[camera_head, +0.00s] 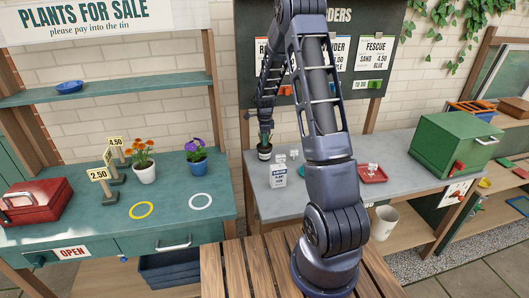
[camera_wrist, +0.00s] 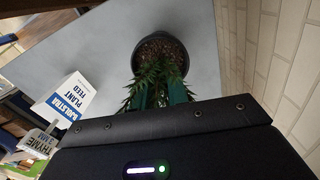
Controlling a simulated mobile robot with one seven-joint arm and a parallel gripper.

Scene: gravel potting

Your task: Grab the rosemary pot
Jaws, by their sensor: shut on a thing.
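A small dark pot with a pale label and a narrow-leaved green plant, which fits the rosemary pot (camera_head: 265,154), is at the back left of the grey counter. In the wrist view the pot (camera_wrist: 161,42) shows its round dark rim and brown soil, with the leaves towards me. My gripper (camera_head: 265,134) comes down over the plant from above and is shut on it. Its greenish fingers (camera_wrist: 160,94) are partly hidden by the leaves, so the exact contact is hidden. I cannot tell whether the pot's base touches the counter.
A green box (camera_head: 455,143) is at the counter's right. Flower pots (camera_head: 145,171) stand on the teal bench. A brick wall (camera_wrist: 290,60) is close beside the pot.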

